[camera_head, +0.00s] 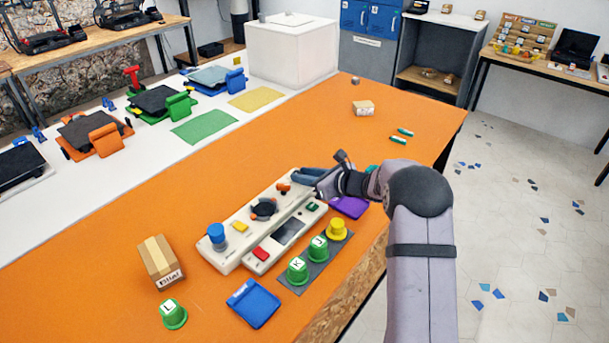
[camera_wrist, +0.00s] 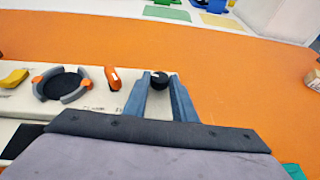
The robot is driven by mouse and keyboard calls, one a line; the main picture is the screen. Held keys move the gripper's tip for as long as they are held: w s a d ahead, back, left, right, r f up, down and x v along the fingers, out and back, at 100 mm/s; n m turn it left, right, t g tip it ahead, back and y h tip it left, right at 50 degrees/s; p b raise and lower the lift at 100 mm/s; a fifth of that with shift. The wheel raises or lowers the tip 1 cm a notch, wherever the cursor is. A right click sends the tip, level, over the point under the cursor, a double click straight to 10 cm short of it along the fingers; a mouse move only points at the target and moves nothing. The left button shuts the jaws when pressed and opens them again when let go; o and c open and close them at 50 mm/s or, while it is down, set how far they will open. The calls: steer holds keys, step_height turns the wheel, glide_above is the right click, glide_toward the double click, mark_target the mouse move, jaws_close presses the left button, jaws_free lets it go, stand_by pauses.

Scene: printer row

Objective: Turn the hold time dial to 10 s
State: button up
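The pale control panel (camera_head: 232,250) lies on the orange bench top and also shows in the wrist view (camera_wrist: 105,112). A small black knob (camera_wrist: 159,80) sits at its right end in the wrist view. An orange pointer-shaped knob (camera_wrist: 112,77) with a white mark is left of it. Dial labels are too small to read, so I cannot tell which is the hold time dial. My gripper (camera_head: 307,176) is at the panel's far right end. In the wrist view its blue-grey fingers (camera_wrist: 160,77) are apart, one on each side of the black knob; contact is unclear.
The panel also carries a blue knob (camera_head: 216,233), a round black holder (camera_head: 264,208) and a red button (camera_head: 261,254). Green and yellow cups stand on a grey strip (camera_head: 318,267) in front. A small box (camera_head: 160,262) is to the left.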

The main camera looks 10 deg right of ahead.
steer(key=shift+c, duration=0.6)
steer(key=shift+f+b, duration=0.1)
steer(key=shift+b, duration=0.25)
steer(key=shift+a+f+m+t+h+b, duration=0.1)
steer(key=shift+m+t+h+b, duration=0.25)
steer(key=shift+b, duration=0.7)
steer(key=shift+h+b, duration=0.25)
steer(key=shift+b, duration=0.45)
steer(key=m+t+h+b, duration=0.1)
steer(key=b, duration=0.3)
steer(key=m+h+b, duration=0.2)
steer(key=b, duration=0.3)
steer(key=shift+s+a+t, duration=0.2)
steer(key=shift+a+t, duration=0.15)
steer(key=shift+r+m+h+b, duration=0.4)
steer(key=shift+m+b, duration=0.15)
steer(key=shift+b, duration=0.4)
